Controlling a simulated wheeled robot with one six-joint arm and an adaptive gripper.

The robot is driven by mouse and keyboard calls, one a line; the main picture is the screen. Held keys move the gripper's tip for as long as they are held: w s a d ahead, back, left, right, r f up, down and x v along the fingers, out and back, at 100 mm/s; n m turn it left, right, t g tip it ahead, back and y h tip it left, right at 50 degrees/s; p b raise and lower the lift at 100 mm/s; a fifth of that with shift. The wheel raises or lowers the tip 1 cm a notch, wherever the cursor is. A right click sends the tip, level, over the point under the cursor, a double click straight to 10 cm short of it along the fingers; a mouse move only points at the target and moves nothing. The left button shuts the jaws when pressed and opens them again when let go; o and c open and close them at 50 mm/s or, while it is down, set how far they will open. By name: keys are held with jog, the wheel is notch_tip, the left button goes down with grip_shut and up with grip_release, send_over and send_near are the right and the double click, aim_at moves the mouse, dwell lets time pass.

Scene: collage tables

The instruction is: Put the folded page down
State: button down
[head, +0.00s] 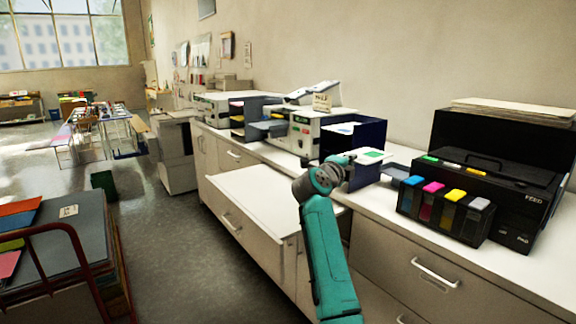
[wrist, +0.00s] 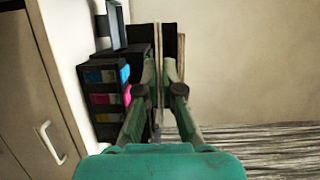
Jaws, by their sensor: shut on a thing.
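My gripper (wrist: 159,62) shows in the wrist view with its two fingers close together, one on each side of a thin, pale upright strip (wrist: 159,88). This strip looks like the folded page seen edge-on, shut between the fingers. In the head view my gripper (head: 354,166) is above the counter, left of the black printer. A pale piece with a green patch (head: 373,154) shows at its tip; I cannot tell whether this is the page or something behind it. The fingertips are partly hidden by the wrist.
The black printer (head: 500,177) with coloured ink cartridges (head: 441,208) stands at the right. A dark blue tray box (head: 356,140) and a pale machine (head: 305,130) stand behind my gripper. An open-looking pale surface (head: 255,196) juts out at the left. The wall is close behind the counter.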

jog(key=s+f, duration=0.3)
jog(key=f, duration=0.5)
jog(key=s+f, duration=0.2)
jog(key=f, duration=0.6)
jog(key=s+d+f+n+t+y, duration=0.25)
jog(key=s+f+n+y, duration=0.2)
jog(key=s+f, duration=2.6)
jog(key=s+a+f+n+y, duration=0.1)
jog(key=s+f+y, duration=0.1)
jog(key=f, duration=0.4)
jog(key=s+a+f+n+y, duration=0.1)
jog(key=s+f+y, duration=0.2)
jog(key=f, duration=0.4)
jog(key=shift+s+f+t+y, duration=0.25)
jog(key=shift+t+y, duration=0.1)
jog(key=shift+y, duration=0.1)
jog(key=shift+a+n, duration=0.15)
jog(key=shift+n, duration=0.1)
